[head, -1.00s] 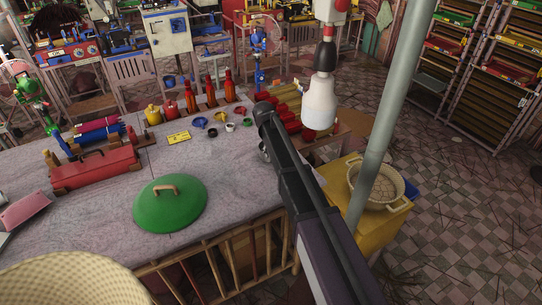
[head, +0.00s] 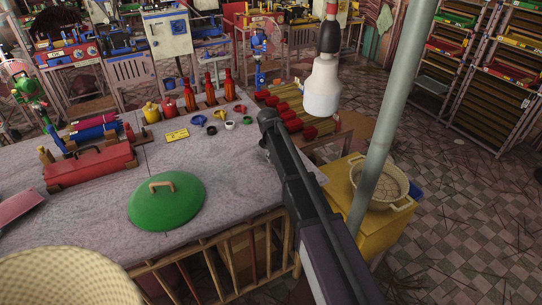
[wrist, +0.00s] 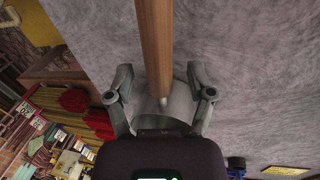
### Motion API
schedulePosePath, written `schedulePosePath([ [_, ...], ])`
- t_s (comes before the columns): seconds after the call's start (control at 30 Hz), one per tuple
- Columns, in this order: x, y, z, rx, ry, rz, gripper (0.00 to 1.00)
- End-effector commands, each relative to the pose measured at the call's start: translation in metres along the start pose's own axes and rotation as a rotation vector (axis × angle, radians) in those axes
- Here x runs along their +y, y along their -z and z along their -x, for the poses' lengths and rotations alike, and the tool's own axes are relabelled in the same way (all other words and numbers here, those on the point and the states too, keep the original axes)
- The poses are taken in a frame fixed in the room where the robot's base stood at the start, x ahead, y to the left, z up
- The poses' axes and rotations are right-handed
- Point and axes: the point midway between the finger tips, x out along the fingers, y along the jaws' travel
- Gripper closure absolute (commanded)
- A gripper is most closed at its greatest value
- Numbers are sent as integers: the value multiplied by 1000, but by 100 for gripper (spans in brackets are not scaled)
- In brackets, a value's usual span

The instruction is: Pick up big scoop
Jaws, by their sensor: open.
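The big scoop shows in the wrist view, with a long brown wooden handle (wrist: 154,45) running up the picture and a grey metal scoop end (wrist: 154,112) below it. My gripper (wrist: 158,82) is open, with one finger on each side of the scoop where handle and metal meet. I cannot tell whether either finger touches it. The lower part of the scoop is hidden behind the gripper body. In the head view my arm crosses the right edge of the grey table (head: 235,185), and the scoop cannot be made out there.
A green lid (head: 165,208) and a red toolbox (head: 88,166) are on the table. A grey pole (head: 385,115) and a yellow stand (head: 352,200) with a basket (head: 380,185) are to the right.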

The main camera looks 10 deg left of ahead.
Motion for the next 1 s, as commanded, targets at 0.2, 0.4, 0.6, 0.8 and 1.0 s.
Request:
schedulePosePath([
  [0.2, 0, 0, -2, 0, 0, 0, 31],
  [0.4, 1, 0, -2, 0, 0, 0, 31],
  [0.6, 1, 0, -2, 0, 0, -1, 31],
  [0.8, 1, 0, -2, 0, 0, -1, 78],
  [1.0, 1, 0, -2, 0, 0, -1, 100],
])
